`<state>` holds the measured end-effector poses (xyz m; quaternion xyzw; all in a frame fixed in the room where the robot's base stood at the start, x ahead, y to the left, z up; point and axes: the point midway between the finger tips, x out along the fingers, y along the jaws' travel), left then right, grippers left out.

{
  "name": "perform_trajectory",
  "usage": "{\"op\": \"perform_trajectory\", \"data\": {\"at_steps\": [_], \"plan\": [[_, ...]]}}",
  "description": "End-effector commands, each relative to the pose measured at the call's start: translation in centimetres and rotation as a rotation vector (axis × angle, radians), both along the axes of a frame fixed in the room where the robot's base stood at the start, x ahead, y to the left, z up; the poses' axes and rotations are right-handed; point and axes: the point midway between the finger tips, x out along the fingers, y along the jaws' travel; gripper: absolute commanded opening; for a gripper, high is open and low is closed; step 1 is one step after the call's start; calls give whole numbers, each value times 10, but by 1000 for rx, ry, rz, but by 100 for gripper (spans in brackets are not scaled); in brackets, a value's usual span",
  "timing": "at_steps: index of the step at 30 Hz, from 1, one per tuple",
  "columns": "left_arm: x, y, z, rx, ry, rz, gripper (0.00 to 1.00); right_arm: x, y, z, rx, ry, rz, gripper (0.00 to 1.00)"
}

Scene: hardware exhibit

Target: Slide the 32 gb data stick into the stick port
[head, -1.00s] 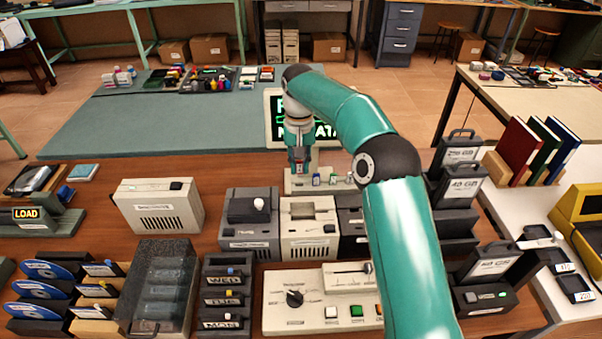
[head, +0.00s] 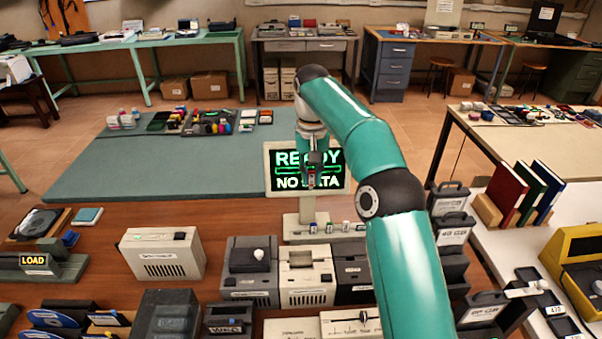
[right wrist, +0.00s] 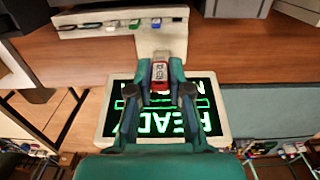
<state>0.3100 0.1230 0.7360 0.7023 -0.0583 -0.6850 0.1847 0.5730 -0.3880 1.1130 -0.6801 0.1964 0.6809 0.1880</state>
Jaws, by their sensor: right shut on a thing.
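My right gripper (head: 311,182) is shut on a small red data stick with a white label (right wrist: 160,72). The label's print is too small to read surely. The gripper holds the stick up in front of the monitor (head: 267,180), whose screen reads READY / NO DATA. The stick also shows as a small red spot between the fingers in the head view (head: 312,176). Below, the monitor's pale base (head: 293,231) carries a row of other sticks, including a green one (right wrist: 115,24) and a blue one (right wrist: 136,23). I cannot make out the stick port. My left gripper is out of view.
A pale speaker-like box (head: 162,254) stands left on the brown table. Grey and beige machines (head: 306,278) stand in front of the monitor base. Dark cartridges (head: 450,200) stand in a rack at right. The green mat (head: 170,165) behind is mostly clear.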

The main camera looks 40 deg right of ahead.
Motion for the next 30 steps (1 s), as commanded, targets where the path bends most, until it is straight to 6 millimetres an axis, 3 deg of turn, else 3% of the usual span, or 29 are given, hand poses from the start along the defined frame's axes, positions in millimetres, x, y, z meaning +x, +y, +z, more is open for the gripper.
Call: {"op": "perform_trajectory", "data": {"at_steps": [9, 18, 30], "plan": [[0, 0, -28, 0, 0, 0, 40, -65, -32, -49, -5, 4, -3, 5], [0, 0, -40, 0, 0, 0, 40, -119, -36, -84, 2, 1, -1, 5], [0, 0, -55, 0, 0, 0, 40, -131, -34, -106, 5, 0, 0, 5]]}}
